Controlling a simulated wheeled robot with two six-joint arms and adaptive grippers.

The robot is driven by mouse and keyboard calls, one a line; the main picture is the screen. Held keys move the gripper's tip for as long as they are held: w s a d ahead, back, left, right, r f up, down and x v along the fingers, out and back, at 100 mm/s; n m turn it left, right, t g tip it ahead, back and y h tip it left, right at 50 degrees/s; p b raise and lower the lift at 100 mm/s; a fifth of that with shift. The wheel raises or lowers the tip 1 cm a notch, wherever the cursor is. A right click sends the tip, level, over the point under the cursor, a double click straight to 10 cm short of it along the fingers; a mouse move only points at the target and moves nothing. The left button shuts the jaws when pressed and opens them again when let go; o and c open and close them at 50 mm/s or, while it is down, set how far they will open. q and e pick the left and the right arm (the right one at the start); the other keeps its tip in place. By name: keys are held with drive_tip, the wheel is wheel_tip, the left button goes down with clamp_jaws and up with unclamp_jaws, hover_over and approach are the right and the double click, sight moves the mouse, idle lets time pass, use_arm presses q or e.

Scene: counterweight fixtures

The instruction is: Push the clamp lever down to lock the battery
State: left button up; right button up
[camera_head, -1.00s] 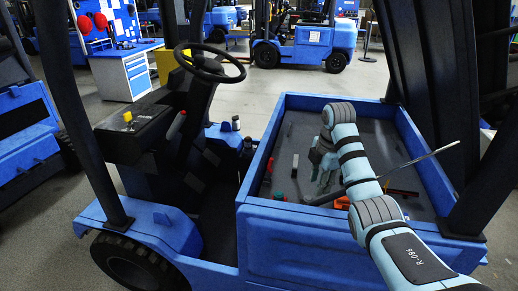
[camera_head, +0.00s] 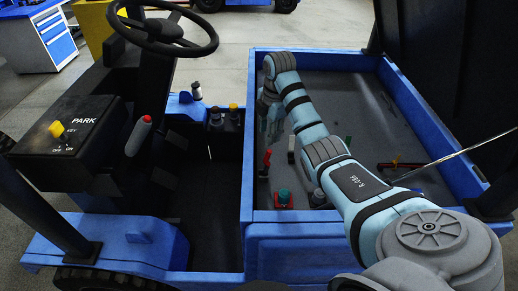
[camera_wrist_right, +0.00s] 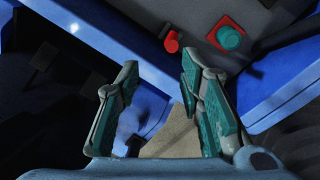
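A small upright lever with a red handle (camera_head: 267,161) stands inside the left wall of the blue truck's open bay; I take it for the clamp lever. Its red knob also shows in the right wrist view (camera_wrist_right: 172,42), just beyond the fingertips. My right gripper (camera_wrist_right: 158,68) is open and empty, with its fingers apart and not touching the lever. In the head view this gripper (camera_head: 269,118) hangs over the bay's left edge, behind the lever, partly hidden by my wrist. The grey floor (camera_head: 345,100) of the bay shows; I cannot tell which part is the battery.
A teal button on a red base (camera_head: 284,197) sits near the lever. A red bar with a yellow part (camera_head: 398,164) lies at the bay's right. The blue wall (camera_head: 249,150) borders the bay. A steering wheel (camera_head: 163,30) and a black PARK console (camera_head: 80,128) stand left.

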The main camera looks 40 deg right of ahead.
sight(269, 151)
wheel_tip(269, 151, down, 10)
drive_tip(key=shift+f+b, duration=0.1)
drive_tip(key=shift+b, duration=0.7)
drive_tip(key=shift+w+d+f, duration=0.1)
drive_tip(key=shift+w+f, duration=0.1)
drive_tip(key=shift+w, duration=0.1)
drive_tip(key=shift+s+r, duration=0.1)
drive_tip(key=shift+s, duration=0.1)
drive_tip(key=shift+s+r, duration=0.2)
drive_tip(key=shift+s, duration=0.1)
drive_tip(key=shift+c, duration=1.4)
drive_tip(key=shift+s, duration=0.15)
clamp_jaws()
use_arm(q)
drive_tip(key=shift+s+f, duration=0.9)
drive_tip(key=shift+s, duration=0.25)
